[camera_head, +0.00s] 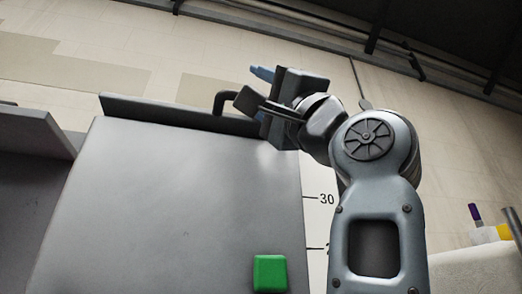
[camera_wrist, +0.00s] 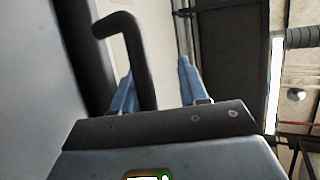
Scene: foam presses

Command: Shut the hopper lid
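The hopper (camera_head: 180,190) is a large grey box in the head view. Its dark lid (camera_head: 150,109) shows as a slab along the top edge; its exact angle is hard to tell. A black bent handle (camera_head: 222,99) stands at the lid's right part. My gripper (camera_head: 262,75) is at the hopper's upper right corner, beside the handle. In the wrist view my two blue fingers are apart, and the handle (camera_wrist: 143,60) shows between them, nearer the left finger. Contact with the handle cannot be made out. The lid's dark edge (camera_wrist: 82,45) runs to the left of the handle.
A green square button (camera_head: 270,273) is on the hopper front, beside a white scale strip (camera_head: 318,225). A grey panel (camera_head: 35,132) juts in at the left. A purple and yellow item (camera_head: 484,233) is at the lower right. Pipes run along the wall above.

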